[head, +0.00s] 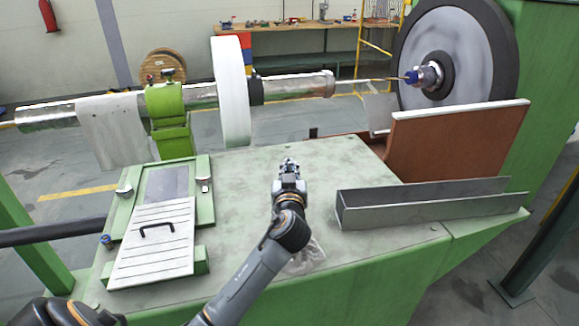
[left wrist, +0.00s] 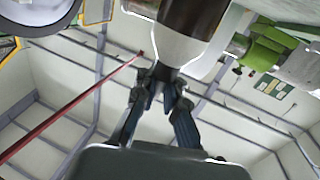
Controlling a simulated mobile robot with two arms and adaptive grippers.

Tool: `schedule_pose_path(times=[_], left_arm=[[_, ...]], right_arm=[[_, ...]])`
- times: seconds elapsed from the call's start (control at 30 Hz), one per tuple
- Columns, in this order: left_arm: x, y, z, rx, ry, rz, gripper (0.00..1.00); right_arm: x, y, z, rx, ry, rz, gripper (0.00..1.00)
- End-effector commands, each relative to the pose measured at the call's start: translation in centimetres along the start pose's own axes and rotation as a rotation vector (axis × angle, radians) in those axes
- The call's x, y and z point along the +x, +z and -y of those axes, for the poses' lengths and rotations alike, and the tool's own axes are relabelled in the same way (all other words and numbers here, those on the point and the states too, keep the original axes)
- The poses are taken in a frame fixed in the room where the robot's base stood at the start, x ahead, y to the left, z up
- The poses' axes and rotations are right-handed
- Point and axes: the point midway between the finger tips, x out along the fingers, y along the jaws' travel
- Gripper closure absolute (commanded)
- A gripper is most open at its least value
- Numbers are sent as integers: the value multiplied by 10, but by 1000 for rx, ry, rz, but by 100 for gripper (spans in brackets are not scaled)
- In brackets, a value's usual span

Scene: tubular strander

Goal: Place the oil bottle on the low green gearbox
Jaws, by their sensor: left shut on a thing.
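My left gripper (head: 288,165) reaches out over the flat top of the low green gearbox (head: 240,195). In the left wrist view its fingers (left wrist: 164,82) are shut on the narrow end of the oil bottle (left wrist: 192,18), which is dark brown with a pale band. The bottle's far part is cut off by the frame edge there. In the head view the bottle is hidden or too small to make out at the gripper. I cannot tell whether its base touches the green top. My right gripper is not in view.
A grey metal channel (head: 430,208) lies on the right of the green top. A slatted white panel with a black handle (head: 155,240) is at left. A crumpled clear cloth (head: 308,258) lies beside my arm. A white disc (head: 231,92) stands behind. Bare top surrounds the gripper.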

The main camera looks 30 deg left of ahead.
Motion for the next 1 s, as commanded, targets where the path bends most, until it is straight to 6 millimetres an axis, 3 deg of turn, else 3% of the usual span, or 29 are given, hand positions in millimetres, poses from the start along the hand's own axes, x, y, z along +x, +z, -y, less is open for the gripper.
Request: schedule_pose_path(times=[0.1,0.2,0.27,0.63,0.77,1.0], left_arm=[[0,3,0,-1,0,-1,100],[0,2,0,0,0,1,76],[0,2,0,0,0,1,67],[0,-2,0,1,0,1,67],[-20,4,-1,-3,2,4,67],[-73,4,-1,-5,3,4,67]], right_arm=[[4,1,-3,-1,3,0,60],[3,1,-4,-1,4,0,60],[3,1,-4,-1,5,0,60],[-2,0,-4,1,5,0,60],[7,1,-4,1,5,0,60],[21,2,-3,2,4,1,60]])
